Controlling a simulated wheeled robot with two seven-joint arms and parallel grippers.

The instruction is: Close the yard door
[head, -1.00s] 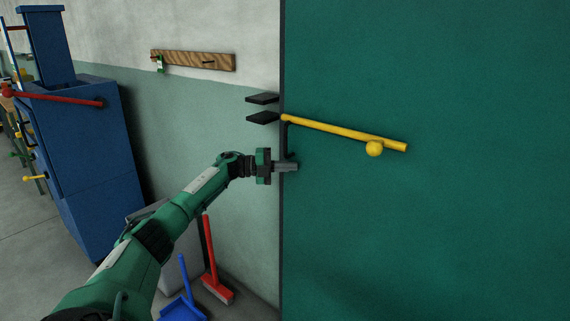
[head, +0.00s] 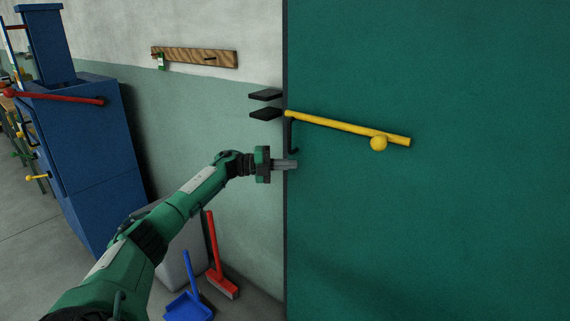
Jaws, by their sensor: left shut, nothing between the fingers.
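The yard door is most likely the large green panel (head: 450,220) that fills the right of the head view. A yellow bar (head: 335,125) with a round yellow knob (head: 378,143) runs across it, sloping down to the right from near the door's left edge. A small dark hook-like part hangs below the bar's left end. Two dark brackets (head: 265,114) stand out just left of that edge. My left gripper (head: 292,165) is shut and empty, its tips overlapping the door's left edge below the bar. I cannot tell whether they touch it. My right gripper is out of view.
A blue cabinet (head: 90,170) with a red bar (head: 55,97) stands at the left. A wooden hook rail (head: 195,58) is on the wall. A red broom (head: 215,245), a blue dustpan (head: 187,303) and a grey bin (head: 180,270) are on the floor beneath my left arm.

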